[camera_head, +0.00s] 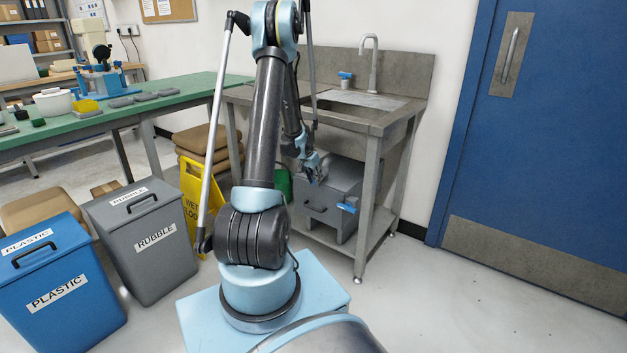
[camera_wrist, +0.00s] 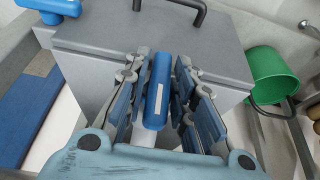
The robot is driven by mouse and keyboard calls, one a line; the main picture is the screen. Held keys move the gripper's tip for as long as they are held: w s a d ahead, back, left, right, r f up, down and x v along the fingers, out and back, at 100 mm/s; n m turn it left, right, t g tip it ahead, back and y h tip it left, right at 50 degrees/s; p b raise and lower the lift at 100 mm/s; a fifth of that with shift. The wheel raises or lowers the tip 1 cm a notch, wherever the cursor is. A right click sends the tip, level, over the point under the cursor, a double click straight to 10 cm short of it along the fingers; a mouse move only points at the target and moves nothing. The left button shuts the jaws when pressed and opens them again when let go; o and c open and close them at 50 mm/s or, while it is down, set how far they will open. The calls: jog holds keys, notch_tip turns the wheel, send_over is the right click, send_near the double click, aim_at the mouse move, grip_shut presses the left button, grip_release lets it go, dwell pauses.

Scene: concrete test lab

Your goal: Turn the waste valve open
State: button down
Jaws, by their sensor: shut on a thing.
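My gripper (camera_head: 314,172) is at the top of a grey box (camera_head: 335,187) under the sink. In the wrist view, my gripper (camera_wrist: 160,95) has its fingers on both sides of a blue handle (camera_wrist: 158,88) with a white mark, and is shut on it. The handle stands over the top of the box (camera_wrist: 95,50); its lower end is partly hidden. Another blue lever (camera_head: 347,208) is on the right of the box in the head view; a blue lever (camera_wrist: 48,8) also shows at the wrist view's upper left. I cannot tell which is the waste valve.
The metal sink bench (camera_head: 368,220) frames the box closely with its legs and top. A green bucket (camera_wrist: 275,75) is beside the box. A yellow sign (camera_head: 197,195), a grey rubble bin (camera_head: 150,240) and a blue plastic bin (camera_head: 55,285) stand left. The floor at right is clear.

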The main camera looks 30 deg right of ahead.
jog(key=c, duration=1.5)
grip_release()
jog(key=shift+v, duration=5.95)
jog(key=shift+w, duration=0.1)
